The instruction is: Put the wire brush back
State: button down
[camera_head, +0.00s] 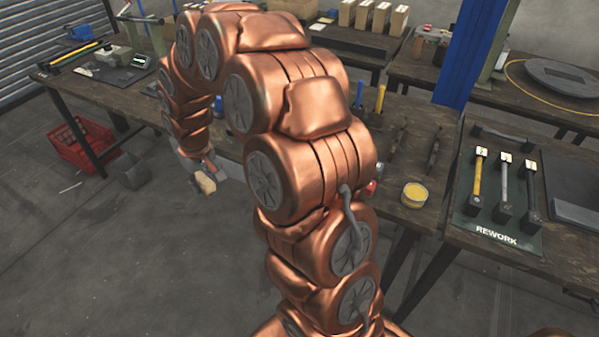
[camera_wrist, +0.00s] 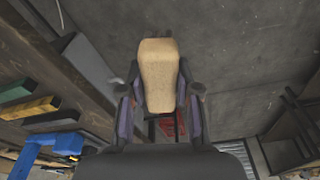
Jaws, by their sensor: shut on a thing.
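My gripper (camera_wrist: 160,92) is shut on a pale wooden block-like piece, seemingly the wire brush (camera_wrist: 158,70), with one finger on each side in the wrist view. No bristles can be made out. In the head view the tan end of the brush (camera_head: 206,184) shows below the end of my arm, beside the workbench edge and above the grey floor. My gripper is mostly hidden there by my copper arm. The place for the brush cannot be told from these frames.
A red crate (camera_head: 79,144) stands on the floor at left. A blue post (camera_head: 470,55) rises behind. The floor at left is mostly clear.

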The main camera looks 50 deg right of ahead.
jog(key=s+d+n+b, duration=0.2)
jog(key=s+d+b, duration=0.2)
jog(key=s+d, duration=0.45)
jog(key=s+d+n+b, duration=0.1)
jog(key=s+d+b, duration=0.35)
jog(key=s, duration=0.75)
jog(key=w+d, duration=0.3)
jog(key=d, duration=0.1)
jog(key=w+d+p, duration=0.1)
jog(key=w+d, duration=0.2)
jog(key=d, duration=0.1)
jog(key=w+d+f+p, duration=0.1)
jog(key=w+d, duration=0.2)
jog(key=d, duration=0.1)
jog(key=shift+w+d, duration=0.2)
jog(key=shift+d, duration=0.15)
jog(key=shift+w+d, duration=0.1)
jog(key=shift+w+d, duration=0.1)
jog(key=shift+d, duration=0.05)
jog(key=shift+f, duration=1.8)
jog(key=shift+f, duration=0.15)
jog(key=c, duration=0.8)
grip_release()
